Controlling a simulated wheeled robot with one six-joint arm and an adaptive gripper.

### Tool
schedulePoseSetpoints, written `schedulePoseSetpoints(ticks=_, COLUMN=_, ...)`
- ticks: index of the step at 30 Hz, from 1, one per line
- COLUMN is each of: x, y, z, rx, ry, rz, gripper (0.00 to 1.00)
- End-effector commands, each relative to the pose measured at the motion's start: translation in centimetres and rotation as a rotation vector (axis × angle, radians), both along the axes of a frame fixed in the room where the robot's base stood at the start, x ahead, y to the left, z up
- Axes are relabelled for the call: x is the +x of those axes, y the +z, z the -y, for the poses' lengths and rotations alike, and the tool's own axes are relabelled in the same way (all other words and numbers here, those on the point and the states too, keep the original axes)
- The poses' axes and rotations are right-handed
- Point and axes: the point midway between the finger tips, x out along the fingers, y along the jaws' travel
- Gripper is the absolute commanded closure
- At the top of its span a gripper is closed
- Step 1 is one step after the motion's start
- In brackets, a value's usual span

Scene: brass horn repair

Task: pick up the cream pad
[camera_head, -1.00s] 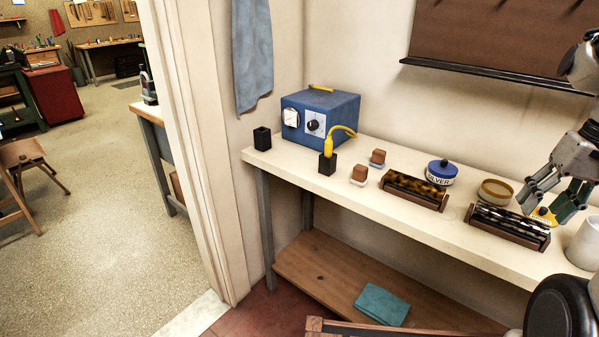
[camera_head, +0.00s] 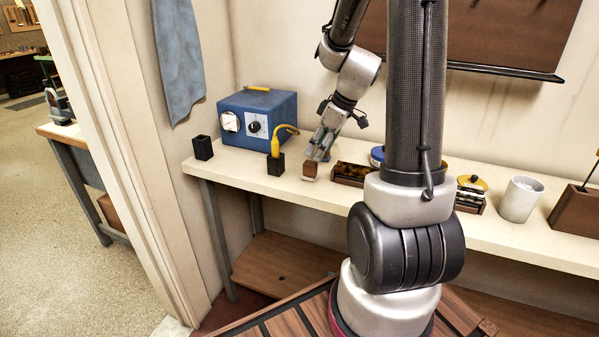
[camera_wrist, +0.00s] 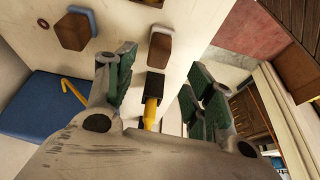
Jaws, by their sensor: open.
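In the head view, the front block (camera_head: 310,170) shows clearly, while the back one is mostly hidden by my gripper (camera_head: 319,154). My gripper is open and empty, tilted, just above and behind the front block.
A yellow tool (camera_head: 275,146) stands in a black holder (camera_head: 276,165), close left of my gripper. A blue box (camera_head: 258,119) with dials stands behind it, and a black cup (camera_head: 203,147) at the bench end. A brown rack (camera_head: 351,174) is close on the right. My arm hides the bench middle.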

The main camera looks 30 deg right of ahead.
Motion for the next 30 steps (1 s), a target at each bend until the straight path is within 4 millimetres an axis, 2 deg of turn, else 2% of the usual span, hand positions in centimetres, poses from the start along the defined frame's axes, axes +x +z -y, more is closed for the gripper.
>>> schedulePoseSetpoints(ticks=5, x=0.3, y=-0.8, z=-0.2, rx=-0.018, ry=0.05, rz=0.013, gripper=0.46)
schedulePoseSetpoints(ticks=19, x=2.4, y=-6.6, z=-1.6, rx=-0.017, ry=0.049, rz=0.011, gripper=0.46)
schedulePoseSetpoints(ticks=28, x=2.6, y=-7.2, z=-1.8, rx=-0.018, ry=0.049, rz=0.013, gripper=0.46)
schedulePoseSetpoints(ticks=30, x=2.6, y=-7.2, z=-1.8, rx=-0.018, ry=0.049, rz=0.013, gripper=0.59)
